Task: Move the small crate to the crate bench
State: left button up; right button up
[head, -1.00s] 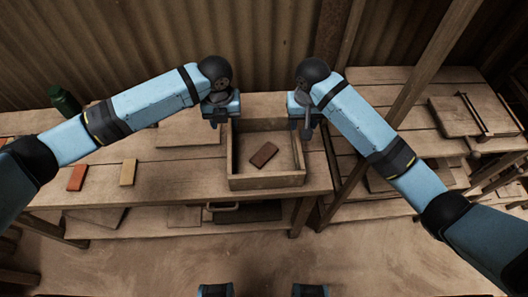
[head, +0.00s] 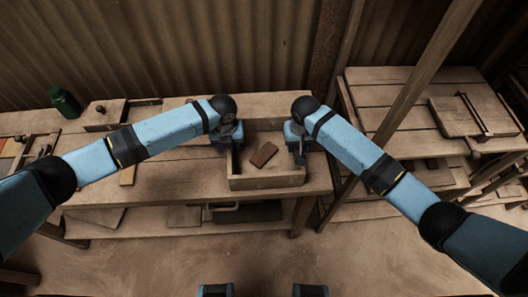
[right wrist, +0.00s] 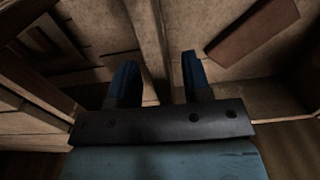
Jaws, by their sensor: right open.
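The small crate (head: 266,183) is an open wooden box on the bench, with one brown tile (head: 263,154) lying inside. My right gripper (head: 299,158) is at the crate's right wall. In the right wrist view its two fingers (right wrist: 157,80) are apart, with the crate wall (right wrist: 150,35) running between them and the tile (right wrist: 255,30) to one side. My left gripper (head: 236,163) is at the crate's left wall; its fingers are too small and dark to tell whether they are open.
The bench (head: 190,180) carries the crate. A green bottle (head: 64,101) and a wooden box (head: 104,115) stand at the back left. A yellowish tile (head: 128,176) lies under my left arm. A second slatted bench (head: 385,85) stands right, beyond a slanting post (head: 425,70).

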pick_arm(q)
jog(key=shift+f, duration=1.1)
pick_arm(e)
jog(key=shift+f, duration=1.1)
pick_arm(q)
grip_shut()
pick_arm(e)
grip_shut()
jog(key=shift+r, duration=0.1)
